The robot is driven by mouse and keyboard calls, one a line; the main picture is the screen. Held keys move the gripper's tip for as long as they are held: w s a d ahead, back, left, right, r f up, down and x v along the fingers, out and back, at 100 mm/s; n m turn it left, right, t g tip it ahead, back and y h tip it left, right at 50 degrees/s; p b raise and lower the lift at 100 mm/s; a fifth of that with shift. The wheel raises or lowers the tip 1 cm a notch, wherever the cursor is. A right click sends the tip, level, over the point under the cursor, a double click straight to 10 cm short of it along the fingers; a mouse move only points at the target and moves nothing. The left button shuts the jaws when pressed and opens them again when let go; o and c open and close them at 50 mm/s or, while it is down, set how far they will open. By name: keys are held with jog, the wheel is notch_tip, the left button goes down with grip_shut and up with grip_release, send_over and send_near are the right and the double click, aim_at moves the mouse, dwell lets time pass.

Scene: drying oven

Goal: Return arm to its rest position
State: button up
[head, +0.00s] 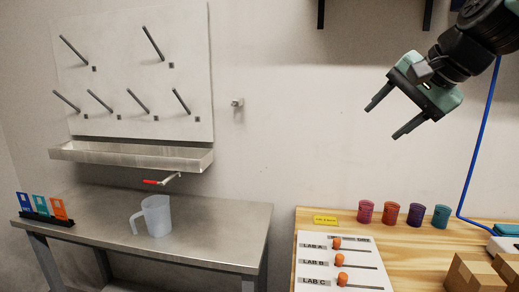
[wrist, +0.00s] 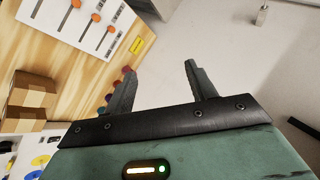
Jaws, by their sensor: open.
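My gripper (head: 388,114) is at the upper right of the head view, raised in the air in front of the wall and above the wooden table. Its two dark fingers are spread apart with nothing between them. The wrist view also shows the open fingers (wrist: 162,80) pointing toward the bare wall. My arm comes in from the upper right corner of the head view.
A wooden table (head: 395,239) holds coloured cups (head: 390,213), a slider board (head: 341,283) and cardboard boxes (head: 473,272). A metal bench (head: 215,225) at left carries a jug (head: 157,215) below a pegboard (head: 140,70). A blue cable (head: 480,130) hangs at right.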

jog(key=s+a+f+n+g, duration=0.4)
jog(key=s+a+f+n, duration=0.3)
jog(key=s+a+f, duration=0.55)
jog(key=s+f+n+g+h, duration=0.3)
jog(key=s+f+n, duration=0.6)
jog(key=s+f, duration=0.3)
jog(key=shift+s+a+f+g, duration=0.35)
jog(key=shift+s+g, duration=0.05)
jog(key=shift+s, duration=0.2)
